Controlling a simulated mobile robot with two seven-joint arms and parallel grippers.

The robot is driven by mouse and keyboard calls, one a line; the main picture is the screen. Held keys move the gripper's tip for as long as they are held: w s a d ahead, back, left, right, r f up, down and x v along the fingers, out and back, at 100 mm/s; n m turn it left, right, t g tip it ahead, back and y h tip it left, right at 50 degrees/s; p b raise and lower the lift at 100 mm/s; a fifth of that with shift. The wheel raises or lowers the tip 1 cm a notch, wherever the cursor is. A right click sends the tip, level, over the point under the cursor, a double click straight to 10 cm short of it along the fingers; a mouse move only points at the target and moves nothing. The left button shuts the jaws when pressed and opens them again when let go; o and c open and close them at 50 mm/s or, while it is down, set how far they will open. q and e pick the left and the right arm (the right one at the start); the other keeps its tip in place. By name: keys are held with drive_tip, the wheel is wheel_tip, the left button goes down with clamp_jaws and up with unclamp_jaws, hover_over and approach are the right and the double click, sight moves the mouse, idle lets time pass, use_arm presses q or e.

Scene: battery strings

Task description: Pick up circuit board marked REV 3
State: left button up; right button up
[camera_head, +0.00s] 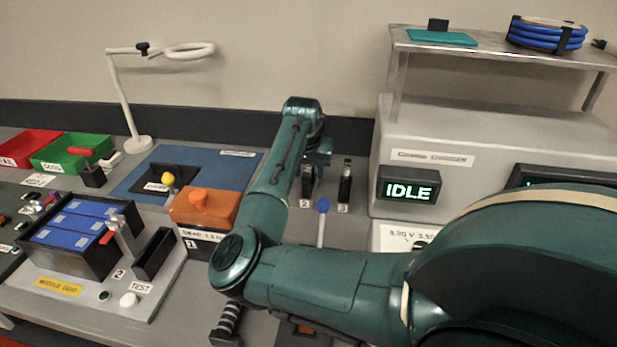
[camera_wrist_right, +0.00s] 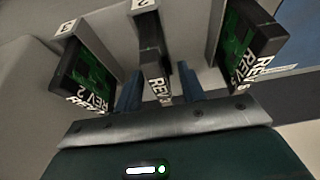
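In the right wrist view, three dark-framed boards stand in numbered slots. The middle board (camera_wrist_right: 157,82), at slot 2, carries a label that seems to read REV 3. The left board (camera_wrist_right: 88,72), at slot 3, shows a green face and reads REV 2. The right board (camera_wrist_right: 240,45) is green too; its REV number is hard to read. My right gripper (camera_wrist_right: 159,88) has its two blue fingers on either side of the middle board, apparently with gaps, so it is open around it. In the head view the right gripper (camera_head: 318,155) is over the slots, partly hidden. My left gripper is out of view.
A grey charger (camera_head: 480,150) with an IDLE display stands to the right of the slots. An orange-topped box (camera_head: 205,207) and a blue mat (camera_head: 220,170) lie to the left. A blue-knobbed lever (camera_head: 322,210) stands in front of the slots.

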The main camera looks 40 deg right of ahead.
drive_tip(key=shift+c, duration=0.6)
drive_tip(key=c, duration=0.4)
clamp_jaws()
